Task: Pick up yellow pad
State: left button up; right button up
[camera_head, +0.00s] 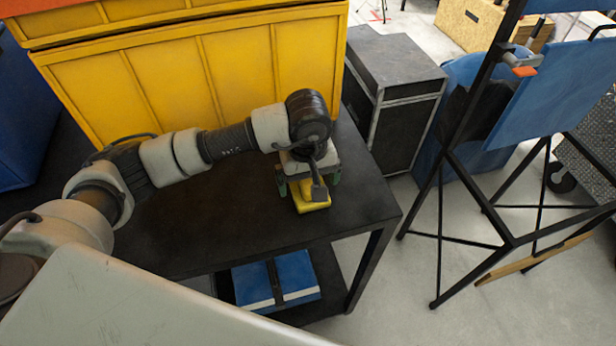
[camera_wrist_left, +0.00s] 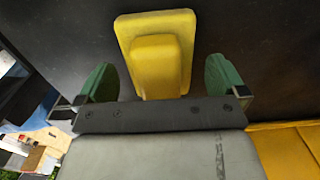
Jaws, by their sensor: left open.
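The yellow pad (camera_head: 313,203) lies on the black table (camera_head: 215,210), near its right end. In the left wrist view the pad (camera_wrist_left: 155,32) shows as a flat yellow base with a raised yellow block on it. My left gripper (camera_head: 308,185) is above the pad and hides part of it in the head view. In the left wrist view its two green fingers (camera_wrist_left: 161,82) are spread wide, one on each side of the pad, with gaps between them and the pad. The gripper is empty. My right gripper is not in view.
A large yellow bin (camera_head: 200,75) stands behind my left arm along the table's back. A dark case (camera_head: 395,90) stands to the right, beyond the table. Blue and white boxes (camera_head: 275,280) sit on the shelf below. The table front is clear.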

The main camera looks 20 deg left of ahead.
pick_arm(q)
jog(key=shift+s+f, duration=0.1)
jog(key=shift+f, duration=0.6)
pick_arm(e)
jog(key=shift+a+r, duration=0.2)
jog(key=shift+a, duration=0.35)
pick_arm(q)
jog(key=c, duration=1)
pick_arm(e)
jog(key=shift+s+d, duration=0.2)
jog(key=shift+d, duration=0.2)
pick_arm(q)
jog(key=shift+r, duration=0.15)
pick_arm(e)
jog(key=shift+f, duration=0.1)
